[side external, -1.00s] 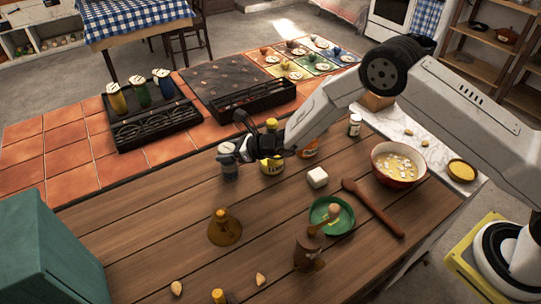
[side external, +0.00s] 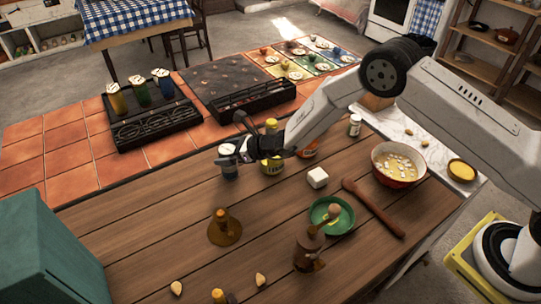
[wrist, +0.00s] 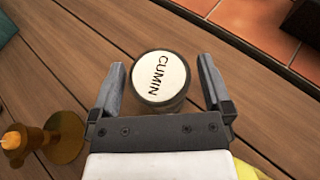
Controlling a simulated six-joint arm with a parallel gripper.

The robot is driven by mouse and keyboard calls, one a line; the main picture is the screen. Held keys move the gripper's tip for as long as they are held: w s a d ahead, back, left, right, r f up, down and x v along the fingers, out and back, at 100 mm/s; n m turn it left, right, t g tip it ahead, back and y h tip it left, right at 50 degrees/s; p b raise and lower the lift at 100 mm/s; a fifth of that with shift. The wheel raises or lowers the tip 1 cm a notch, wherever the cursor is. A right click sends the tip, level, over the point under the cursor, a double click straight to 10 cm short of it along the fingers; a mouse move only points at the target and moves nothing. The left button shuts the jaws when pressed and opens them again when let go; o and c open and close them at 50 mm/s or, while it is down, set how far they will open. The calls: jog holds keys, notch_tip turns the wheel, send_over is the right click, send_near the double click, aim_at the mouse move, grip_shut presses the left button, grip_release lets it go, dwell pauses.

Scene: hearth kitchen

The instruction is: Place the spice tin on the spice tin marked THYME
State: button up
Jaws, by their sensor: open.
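A dark spice tin with a white lid reading CUMIN (wrist: 160,78) stands upright between my gripper's fingers in the wrist view. In the side view this tin (side external: 229,172) stands near the table's far edge, partly covered by my gripper (side external: 229,158). My gripper is open, with one finger (wrist: 161,66) on each side of the tin and gaps showing. A yellow tin (side external: 271,166) stands just right of it, partly hidden by my gripper. An orange tin (side external: 308,151) is farther right, behind my arm. No THYME marking is readable.
A brass candle holder (side external: 225,232) stands in front of the tins and shows in the wrist view (wrist: 66,138). Bare planks lie left of the tins.

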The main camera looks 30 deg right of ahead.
jog(key=shift+v, duration=1.15)
notch_tip(320, 180, up, 8)
jog(key=s+d, duration=0.1)
jog(key=shift+s+d, duration=0.35)
jog(key=shift+s, duration=0.05)
jog(key=s+d+r+n+g+h, duration=0.1)
jog(key=s+d+n+g+h, duration=0.1)
jog(key=s+d+n, duration=0.4)
jog(key=s+d+r+n+g+h, duration=0.2)
jog(key=s+d+n, duration=0.5)
jog(key=s+n, duration=0.5)
jog(key=s+d+r+n+g+h, duration=0.1)
jog(key=s+d+n+g+h, duration=0.2)
jog(key=s+n, duration=0.6)
jog(key=s+d+h, duration=0.2)
jog(key=d, duration=0.1)
jog(key=shift+s+d+r+n, duration=0.2)
jog(key=shift+d+r+n, duration=0.1)
jog(key=shift+d, duration=0.1)
